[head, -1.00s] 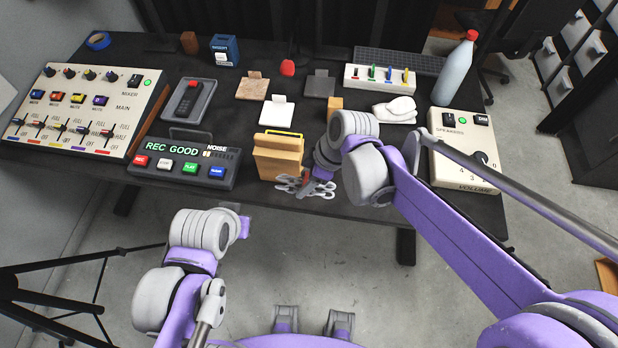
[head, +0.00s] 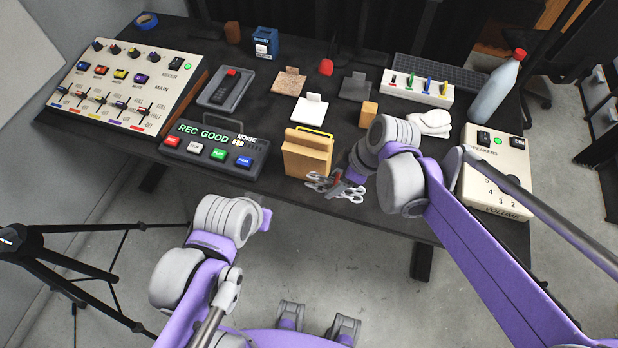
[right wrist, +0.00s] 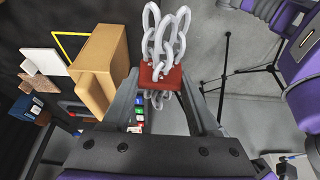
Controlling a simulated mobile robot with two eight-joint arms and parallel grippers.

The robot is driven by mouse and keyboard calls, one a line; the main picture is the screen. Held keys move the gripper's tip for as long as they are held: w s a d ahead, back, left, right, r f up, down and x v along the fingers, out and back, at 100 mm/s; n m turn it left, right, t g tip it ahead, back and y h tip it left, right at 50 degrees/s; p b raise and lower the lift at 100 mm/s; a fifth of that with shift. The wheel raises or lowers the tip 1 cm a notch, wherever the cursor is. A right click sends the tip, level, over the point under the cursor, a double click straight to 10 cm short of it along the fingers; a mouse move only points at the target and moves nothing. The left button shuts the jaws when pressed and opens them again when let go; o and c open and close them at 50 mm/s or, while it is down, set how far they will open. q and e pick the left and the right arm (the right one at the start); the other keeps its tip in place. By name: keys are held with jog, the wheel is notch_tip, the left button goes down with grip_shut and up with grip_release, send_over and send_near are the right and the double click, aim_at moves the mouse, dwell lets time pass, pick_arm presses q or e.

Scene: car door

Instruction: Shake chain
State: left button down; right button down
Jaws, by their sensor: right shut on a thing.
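The chain (right wrist: 162,38) is made of pale grey links joined to a red block (right wrist: 160,77). My right gripper (head: 338,184) is shut on the red block, and in the right wrist view its two dark fingers sit on either side of it. Links spread out on both sides of the block. In the head view the chain (head: 350,194) is at the table's front edge, just right of the wooden box. My left gripper (head: 262,218) is low in front of the table, away from the chain; its fingers are too hidden to tell their state.
The wooden box (head: 306,155) with a yellow handle stands close beside the chain. The recorder (head: 213,148) reads "REC GOOD". A mixer (head: 135,83) is at the left, a speaker box (head: 497,180) and a bottle (head: 497,90) at the right. Floor is open before the table.

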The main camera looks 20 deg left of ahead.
jog(key=shift+d, duration=0.3)
jog(key=s+a, duration=0.2)
jog(key=a, duration=0.8)
jog(key=shift+s+b, duration=0.15)
jog(key=shift+b, duration=0.15)
